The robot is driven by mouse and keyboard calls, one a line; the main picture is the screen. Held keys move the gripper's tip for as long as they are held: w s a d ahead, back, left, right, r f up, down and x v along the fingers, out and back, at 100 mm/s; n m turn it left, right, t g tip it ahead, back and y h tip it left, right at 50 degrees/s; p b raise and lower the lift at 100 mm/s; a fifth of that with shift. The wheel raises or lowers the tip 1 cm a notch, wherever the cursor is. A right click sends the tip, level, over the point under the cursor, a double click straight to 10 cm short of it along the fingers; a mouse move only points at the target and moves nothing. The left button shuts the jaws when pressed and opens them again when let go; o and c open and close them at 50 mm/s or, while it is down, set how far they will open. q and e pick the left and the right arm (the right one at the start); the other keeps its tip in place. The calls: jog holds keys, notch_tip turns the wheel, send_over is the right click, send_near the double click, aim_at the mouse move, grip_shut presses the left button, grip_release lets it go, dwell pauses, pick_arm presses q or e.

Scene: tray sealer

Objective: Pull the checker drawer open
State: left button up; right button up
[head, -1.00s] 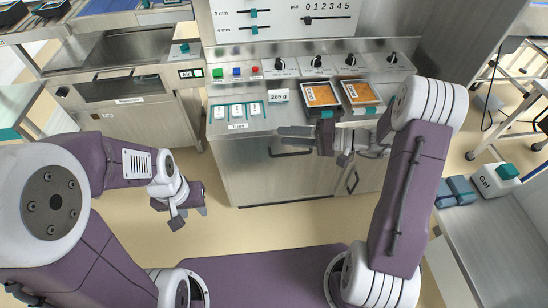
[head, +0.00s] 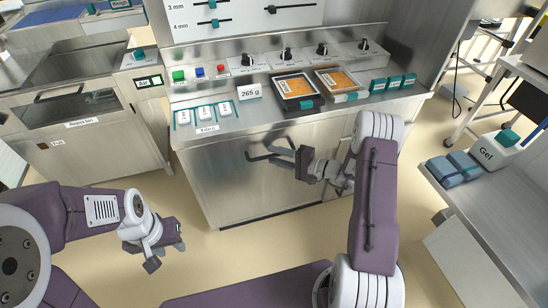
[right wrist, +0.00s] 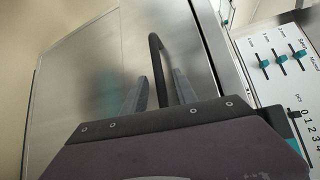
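A dark bar handle (head: 262,157) sits on the steel front (head: 225,185) below the counter; I take this front as the checker drawer, and it looks shut. My right gripper (head: 281,150) is at this handle. In the right wrist view the black handle (right wrist: 154,52) runs between the two grey fingers of my right gripper (right wrist: 160,92). These fingers are open, with a gap visible to the handle. My left gripper (head: 172,245) hangs over the floor at the lower left, away from the cabinet; its finger opening is unclear.
A cabinet with another handle (head: 90,92) is at left. A side table (head: 490,205) with a gel box is at right. Floor before the front is clear.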

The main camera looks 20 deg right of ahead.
jog(key=shift+w+a, duration=0.3)
jog(key=shift+a, duration=0.05)
grip_shut()
dwell(1.2)
